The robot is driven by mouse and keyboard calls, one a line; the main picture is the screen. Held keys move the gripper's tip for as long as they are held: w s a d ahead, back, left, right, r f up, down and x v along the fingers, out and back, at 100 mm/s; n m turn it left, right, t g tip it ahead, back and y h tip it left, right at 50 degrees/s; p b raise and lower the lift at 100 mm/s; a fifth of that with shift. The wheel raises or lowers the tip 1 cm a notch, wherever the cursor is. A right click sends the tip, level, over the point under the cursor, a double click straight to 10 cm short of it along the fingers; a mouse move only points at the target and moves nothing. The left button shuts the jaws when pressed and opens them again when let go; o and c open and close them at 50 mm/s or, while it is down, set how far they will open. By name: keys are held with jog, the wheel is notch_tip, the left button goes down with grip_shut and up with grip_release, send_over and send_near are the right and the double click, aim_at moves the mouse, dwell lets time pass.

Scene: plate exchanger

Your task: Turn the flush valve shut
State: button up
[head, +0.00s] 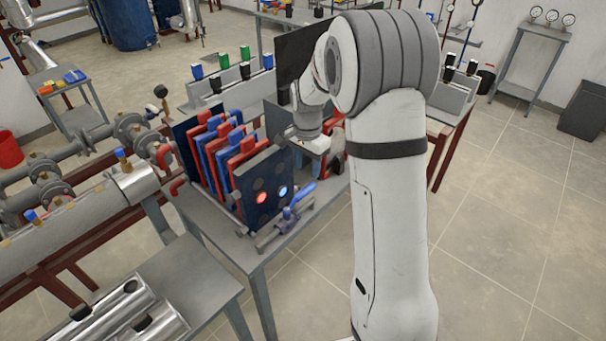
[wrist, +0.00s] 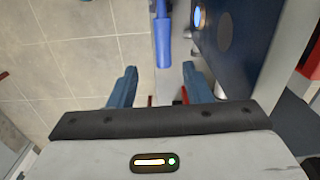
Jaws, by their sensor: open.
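The flush valve (head: 284,224) sits on a pipe at the front of the plate exchanger, low on the grey table. Its blue lever handle (head: 302,193) slants up to the right. In the wrist view the blue lever (wrist: 163,45) runs down from the top edge, and its near end lies between my fingertips in the picture. My gripper (wrist: 160,72) is open and empty, with one blue finger on each side of the lever's line. I cannot tell how far below the fingers the lever lies.
The exchanger's dark front plate (head: 263,186), with a red and a blue lit disc, stands close beside the lever; it also shows in the wrist view (wrist: 240,35). Red and blue plates stand behind it. Pipework (head: 80,205) lies left. Tiled floor (head: 495,215) is clear at right.

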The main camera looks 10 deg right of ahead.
aim_at(306, 189)
jog(key=shift+w+f, duration=0.35)
jog(key=shift+f, duration=0.2)
notch_tip(306, 189, down, 7)
jog(key=shift+f+p, duration=0.2)
jog(key=shift+p, duration=0.55)
grip_shut()
